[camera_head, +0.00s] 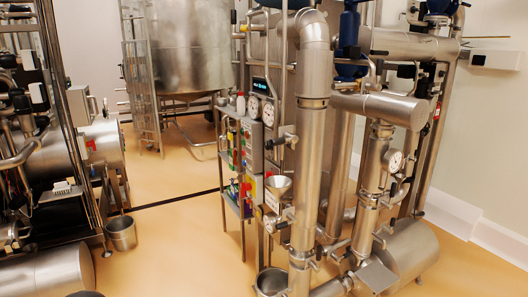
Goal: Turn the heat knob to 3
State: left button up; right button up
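No gripper of mine shows in the head view. A narrow control panel (254,150) stands near the middle of the view, turned at an angle. It carries two round white dials (253,107), a small lit display (266,88) above them, and coloured parts in red, green and yellow below. I cannot pick out the heat knob or its setting; the parts on the panel are too small to tell apart. Pipes in front hide some of the panel's right side.
Thick steel pipes (312,120) stand right of the panel, with a round gauge (393,161) and a horizontal cylinder (410,252). Machinery fills the left. Orange floor (175,240) is clear left of the panel.

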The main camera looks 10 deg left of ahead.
aim_at(267, 145)
jog(key=k, duration=1.15)
jog(key=u, duration=0.4)
jog(key=i, duration=0.8)
jog(key=u, duration=0.75)
jog(key=i, duration=1.4)
jog(key=z, duration=0.45)
jog(key=i, duration=0.9)
jog(key=z, duration=0.5)
jog(key=k, duration=0.95)
jog(key=z, duration=0.2)
jog(key=i, duration=0.95)
jog(key=u, duration=0.1)
